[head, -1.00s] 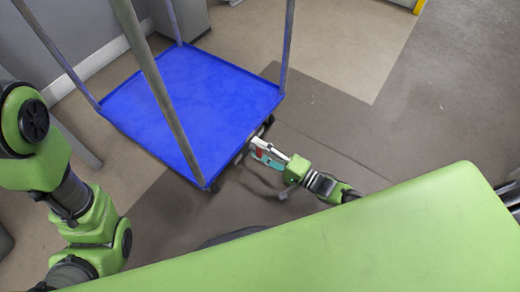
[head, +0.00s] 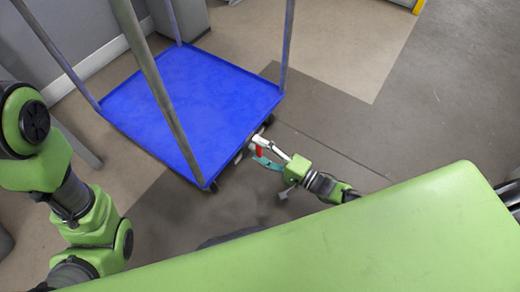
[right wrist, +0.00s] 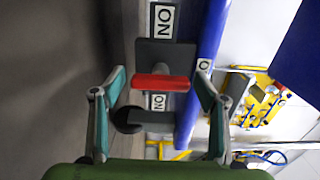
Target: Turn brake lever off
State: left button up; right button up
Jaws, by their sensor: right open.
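The red brake lever (right wrist: 160,82) sits on a dark plate (right wrist: 165,56) at the cart's edge in the right wrist view. It sticks out between my right gripper's (right wrist: 161,80) two teal-padded fingers. The fingers are spread wide, one on each side of the lever, with a gap to it on both sides. In the head view a bit of red (head: 260,149) shows between the fingers of my right gripper (head: 259,150), beside the cart's near right edge. My left arm (head: 80,205) shows at the left, but its gripper is out of view.
The blue cart deck (head: 190,95) has upright grey posts (head: 160,90) at its corners. White labels (right wrist: 163,20) reading ON lie near the lever. A dark round part (right wrist: 127,119) lies below the lever. Yellow items (right wrist: 262,100) are at the right. Floor right of the cart is clear.

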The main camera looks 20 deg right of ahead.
jog(key=v, duration=1.2)
jog(key=shift+f, duration=0.1)
